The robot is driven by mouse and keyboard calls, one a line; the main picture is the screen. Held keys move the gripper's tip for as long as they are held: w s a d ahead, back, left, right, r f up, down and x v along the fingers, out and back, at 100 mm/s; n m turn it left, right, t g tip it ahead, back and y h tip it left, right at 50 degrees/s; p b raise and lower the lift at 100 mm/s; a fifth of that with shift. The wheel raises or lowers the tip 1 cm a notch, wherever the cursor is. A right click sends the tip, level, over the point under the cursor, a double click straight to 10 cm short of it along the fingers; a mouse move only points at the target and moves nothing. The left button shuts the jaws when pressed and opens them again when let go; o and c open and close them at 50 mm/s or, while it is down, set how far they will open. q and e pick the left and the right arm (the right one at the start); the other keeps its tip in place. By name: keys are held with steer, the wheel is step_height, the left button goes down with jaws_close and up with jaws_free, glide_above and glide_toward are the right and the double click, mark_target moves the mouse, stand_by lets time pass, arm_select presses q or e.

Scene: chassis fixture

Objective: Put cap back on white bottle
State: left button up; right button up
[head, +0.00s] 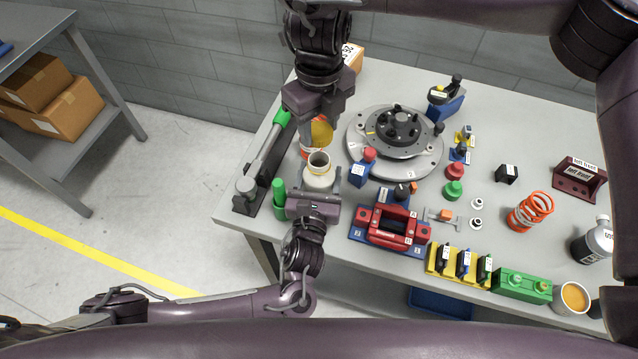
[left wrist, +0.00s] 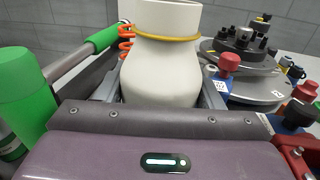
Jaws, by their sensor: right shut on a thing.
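The white bottle (head: 320,176) stands upright and uncapped at the left part of the table, with a yellow ring round its neck. It fills the middle of the left wrist view (left wrist: 161,78), where its mouth is at the top edge. My left gripper (head: 319,182) has a finger against each side of the bottle and looks shut on it. My right gripper (head: 316,118) comes down from above, just behind the bottle, shut on a round yellow-orange piece (head: 322,131) that looks like the cap. Its fingertips are partly hidden.
A green-handled tool on a black stand (head: 264,160) and a green cylinder (head: 279,192) are close on the left. A blue block with a red knob (head: 361,174) and a round grey fixture (head: 425,162) are close on the right. A red clamp (head: 392,230) is in front.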

arm_select(q)
steer(key=c, duration=0.7)
steer(key=shift+c, duration=0.2)
arm_select(e)
glide_above(319, 153)
steer(key=s, duration=0.2)
steer(key=shift+f, duration=2.45)
steer(key=shift+f, duration=0.15)
steer(key=shift+f, duration=0.75)
steer(key=shift+f, duration=0.6)
